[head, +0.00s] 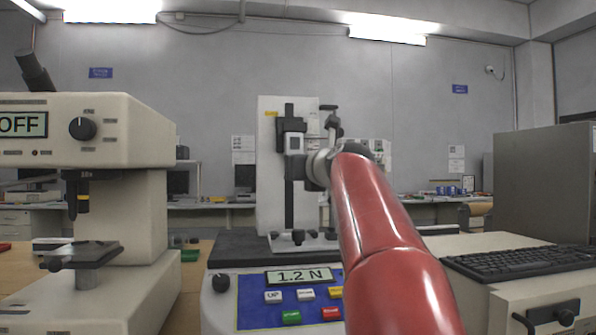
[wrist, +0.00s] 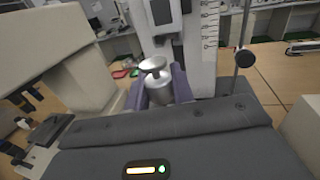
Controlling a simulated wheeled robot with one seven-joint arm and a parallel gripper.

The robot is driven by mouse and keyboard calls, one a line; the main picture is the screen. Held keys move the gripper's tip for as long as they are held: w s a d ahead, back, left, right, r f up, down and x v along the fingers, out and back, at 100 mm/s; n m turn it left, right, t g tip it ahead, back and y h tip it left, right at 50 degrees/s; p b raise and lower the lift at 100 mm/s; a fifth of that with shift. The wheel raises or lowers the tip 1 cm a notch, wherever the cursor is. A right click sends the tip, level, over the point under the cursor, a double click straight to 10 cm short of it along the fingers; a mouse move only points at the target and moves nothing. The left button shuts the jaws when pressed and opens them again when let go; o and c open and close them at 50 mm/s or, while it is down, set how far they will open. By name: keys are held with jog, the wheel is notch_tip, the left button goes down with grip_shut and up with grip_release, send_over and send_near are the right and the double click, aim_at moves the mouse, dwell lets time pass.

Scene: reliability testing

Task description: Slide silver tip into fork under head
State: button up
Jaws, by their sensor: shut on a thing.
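My gripper (wrist: 161,88) is shut on the silver tip (wrist: 158,94), a short metal cylinder with a wider round disc at its upper end. Purple-grey fingers stand on both sides of it in the wrist view. The tester's head (wrist: 163,14) is just beyond and above the tip in that view. The tip looks apart from it, but I cannot judge the depth. I cannot make out the fork.
The tester's panel (head: 300,294) reads 1.2 N. A microscope-like instrument (head: 100,140) reading OFF stands at left. A keyboard (head: 520,262) and grey box (head: 545,180) are at right.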

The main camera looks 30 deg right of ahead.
jog(key=shift+w+d+f+p, duration=0.1)
jog(key=shift+w+d+p, duration=0.15)
jog(key=shift+w, duration=0.8)
jog(key=shift+w+d+f+p, duration=0.15)
jog(key=shift+w+d, duration=0.2)
jog(key=shift+w, duration=0.7)
jog(key=shift+r, duration=0.1)
jog(key=shift+r+p, duration=0.15)
jog(key=shift+p, duration=0.15)
jog(key=shift+w, duration=0.15)
jog(key=shift+w+d+p, duration=0.25)
jog(key=shift+w+p, duration=0.4)
jog(key=shift+p, duration=0.1)
jog(key=shift+w, duration=0.2)
jog(key=shift+w+d, duration=0.2)
jog(key=shift+w, duration=0.4)
jog(key=shift+w, duration=0.2)
jog(key=shift+w+d, duration=0.25)
jog(key=shift+w, duration=0.4)
